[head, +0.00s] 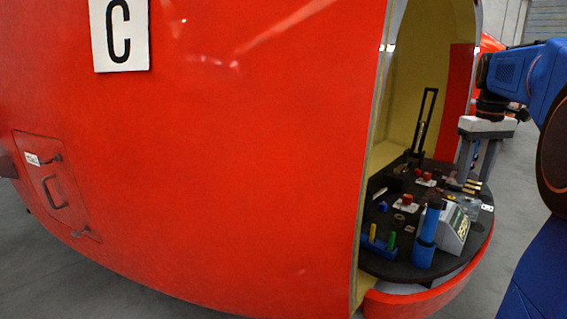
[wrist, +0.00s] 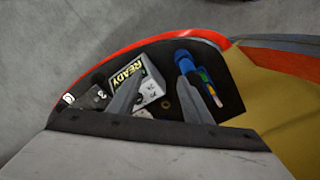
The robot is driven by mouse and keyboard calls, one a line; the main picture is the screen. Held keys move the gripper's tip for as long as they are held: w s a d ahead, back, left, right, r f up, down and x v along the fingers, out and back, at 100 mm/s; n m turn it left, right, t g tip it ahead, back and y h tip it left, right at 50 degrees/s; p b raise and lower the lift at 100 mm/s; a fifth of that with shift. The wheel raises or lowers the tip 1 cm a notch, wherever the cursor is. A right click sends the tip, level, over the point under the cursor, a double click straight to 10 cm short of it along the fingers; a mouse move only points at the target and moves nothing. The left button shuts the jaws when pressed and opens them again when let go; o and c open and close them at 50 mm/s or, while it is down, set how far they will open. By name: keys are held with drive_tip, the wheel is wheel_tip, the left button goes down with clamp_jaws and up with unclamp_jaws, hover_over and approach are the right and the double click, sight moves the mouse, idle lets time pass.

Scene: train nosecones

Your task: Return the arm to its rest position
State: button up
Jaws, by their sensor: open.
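My blue arm (head: 527,75) reaches in from the right in the head view. My gripper (head: 475,172) points down above the right part of a dark work shelf (head: 395,262) at the opening of the red nosecone (head: 230,160). Its two grey fingers are apart and I see nothing held between them. In the wrist view the spread fingers of my gripper (wrist: 162,82) show over the shelf, with a white box marked READY (wrist: 150,90) below them. Contact with the shelf's items cannot be told.
The shelf holds a blue cylinder (head: 427,236), a blue holder with yellow and green pieces (head: 378,240), red-topped parts (head: 407,199) and a tall black frame (head: 425,120). The red shell's edge (head: 370,160) stands left of the opening. Grey floor (head: 515,190) lies to the right.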

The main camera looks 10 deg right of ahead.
drive_tip(key=s+a+f+t, duration=0.1)
drive_tip(key=s+a+f, duration=0.3)
drive_tip(key=a, duration=0.4)
drive_tip(key=s+a+f+t, duration=0.1)
drive_tip(key=s+a+f, duration=0.3)
drive_tip(key=a, duration=0.4)
drive_tip(key=s+a+f+t, duration=0.1)
drive_tip(key=s+a+f, duration=0.35)
drive_tip(key=a, duration=0.35)
drive_tip(key=s+a+f+t, duration=0.1)
drive_tip(key=s+a+f, duration=0.4)
drive_tip(key=s+f, duration=0.3)
drive_tip(key=shift+a+f+n, duration=0.15)
drive_tip(key=shift+f+n, duration=0.15)
drive_tip(key=shift+f, duration=0.05)
